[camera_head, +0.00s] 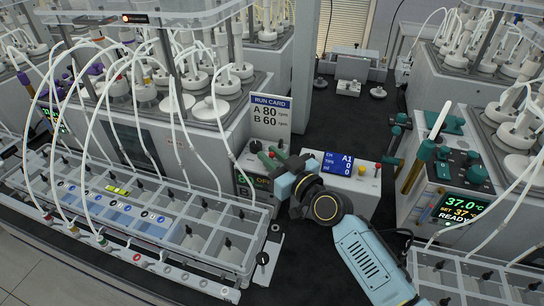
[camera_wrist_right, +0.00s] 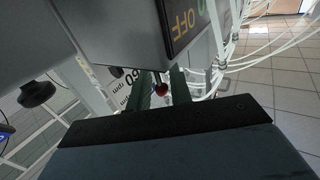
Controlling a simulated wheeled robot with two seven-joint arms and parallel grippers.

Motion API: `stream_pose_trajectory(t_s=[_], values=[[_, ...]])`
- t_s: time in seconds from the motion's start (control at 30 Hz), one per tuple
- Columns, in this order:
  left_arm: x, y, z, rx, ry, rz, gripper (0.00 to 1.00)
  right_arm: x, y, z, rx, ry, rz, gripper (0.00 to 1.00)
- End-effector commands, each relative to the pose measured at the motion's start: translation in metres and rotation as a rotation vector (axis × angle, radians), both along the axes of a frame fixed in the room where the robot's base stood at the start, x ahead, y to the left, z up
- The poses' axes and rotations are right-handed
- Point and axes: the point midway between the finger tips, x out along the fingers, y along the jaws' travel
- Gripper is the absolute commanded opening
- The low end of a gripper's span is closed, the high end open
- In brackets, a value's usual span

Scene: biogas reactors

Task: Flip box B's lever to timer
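A grey control box (camera_head: 250,182) with a lit OFF display stands right of the rack, below the run card. The display (camera_wrist_right: 186,22) also shows in the right wrist view, at the top. The box's letter and lever marks are not readable. My left gripper is not in view.
A white box (camera_head: 340,172) with a blue A1 screen and small knobs stands just right of my gripper. The run card (camera_head: 270,115) stands behind. A clear-walled rack (camera_head: 130,215) with tubes lies at left.

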Motion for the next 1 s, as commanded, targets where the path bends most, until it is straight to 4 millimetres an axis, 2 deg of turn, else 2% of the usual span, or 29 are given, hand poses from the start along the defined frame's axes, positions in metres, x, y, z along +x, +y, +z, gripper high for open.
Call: stream_pose_trajectory(t_s=[0.03, 0.13, 0.17, 0.37, 0.6, 0.8, 1.0], values=[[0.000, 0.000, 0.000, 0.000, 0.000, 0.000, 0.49, 0.000, 0.000, 0.000, 0.000, 0.000, 0.000, 0.14], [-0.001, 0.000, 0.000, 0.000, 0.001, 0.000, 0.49, 0.000, 0.000, 0.000, 0.000, 0.000, 0.000, 0.01], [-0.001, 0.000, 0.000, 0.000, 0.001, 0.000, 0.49, 0.000, 0.000, 0.000, 0.000, 0.000, 0.000, 0.00], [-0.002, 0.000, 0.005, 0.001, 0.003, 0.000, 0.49, 0.000, -0.001, 0.001, 0.004, 0.017, 0.000, 0.00], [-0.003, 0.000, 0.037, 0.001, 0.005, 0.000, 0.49, 0.005, -0.002, 0.005, 0.048, 0.160, 0.000, 0.00], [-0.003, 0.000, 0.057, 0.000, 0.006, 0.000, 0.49, 0.009, -0.003, 0.002, 0.095, 0.301, 0.000, 0.00], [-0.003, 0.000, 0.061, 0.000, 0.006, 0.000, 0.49, 0.011, -0.004, -0.002, 0.118, 0.366, -0.001, 0.00]])
